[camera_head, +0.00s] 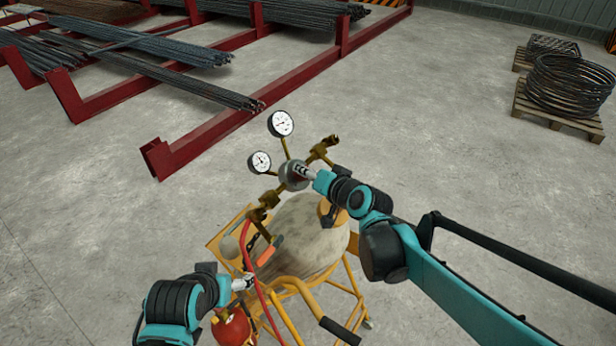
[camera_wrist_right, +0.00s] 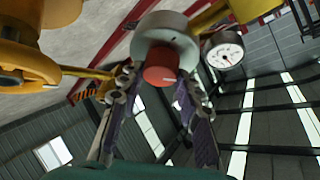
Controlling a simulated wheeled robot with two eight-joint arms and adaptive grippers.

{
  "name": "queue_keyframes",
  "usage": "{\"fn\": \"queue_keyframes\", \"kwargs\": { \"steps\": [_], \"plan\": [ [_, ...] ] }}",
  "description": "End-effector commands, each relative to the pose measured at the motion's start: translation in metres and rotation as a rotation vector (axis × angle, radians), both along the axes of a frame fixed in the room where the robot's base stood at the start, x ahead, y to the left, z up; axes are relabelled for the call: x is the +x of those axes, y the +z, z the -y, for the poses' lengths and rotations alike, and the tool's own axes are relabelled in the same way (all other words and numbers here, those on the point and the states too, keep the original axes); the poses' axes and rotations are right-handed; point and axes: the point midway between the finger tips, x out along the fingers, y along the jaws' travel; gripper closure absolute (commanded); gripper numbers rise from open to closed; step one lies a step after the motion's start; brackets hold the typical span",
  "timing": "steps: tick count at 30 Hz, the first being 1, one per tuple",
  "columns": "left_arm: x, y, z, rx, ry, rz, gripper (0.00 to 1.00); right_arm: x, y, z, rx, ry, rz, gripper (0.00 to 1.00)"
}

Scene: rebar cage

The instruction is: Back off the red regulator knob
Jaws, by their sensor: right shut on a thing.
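The red regulator knob (camera_wrist_right: 160,68) shows in the right wrist view, on the front of the round grey regulator body (camera_wrist_right: 168,38). My right gripper (camera_wrist_right: 155,82) is shut on the knob, with one finger at each side of it.
Two white dial gauges (camera_head: 281,124) (camera_head: 260,162) stand above the regulator. A yellow cart (camera_head: 293,287) with a large cylinder (camera_head: 310,235) is below it. A red rack (camera_head: 215,135) with steel bars stands behind, and a pallet (camera_head: 555,115) with wire coils at the right. Floor between is clear.

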Motion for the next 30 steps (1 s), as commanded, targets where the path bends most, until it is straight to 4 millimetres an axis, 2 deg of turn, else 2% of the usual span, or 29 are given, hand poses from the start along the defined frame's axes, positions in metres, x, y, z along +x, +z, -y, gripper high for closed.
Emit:
{"fn": "queue_keyframes", "kwargs": {
  "steps": [15,30],
  "plan": [
    [0.000,-0.029,0.000,0.000,0.000,0.000,0.22,0.001,-0.005,0.004,-0.209,0.314,0.311,0.95],
    [0.000,-0.044,0.000,0.000,0.000,0.000,0.22,0.002,-0.005,0.005,-0.414,0.619,0.612,0.95]
  ]
}}
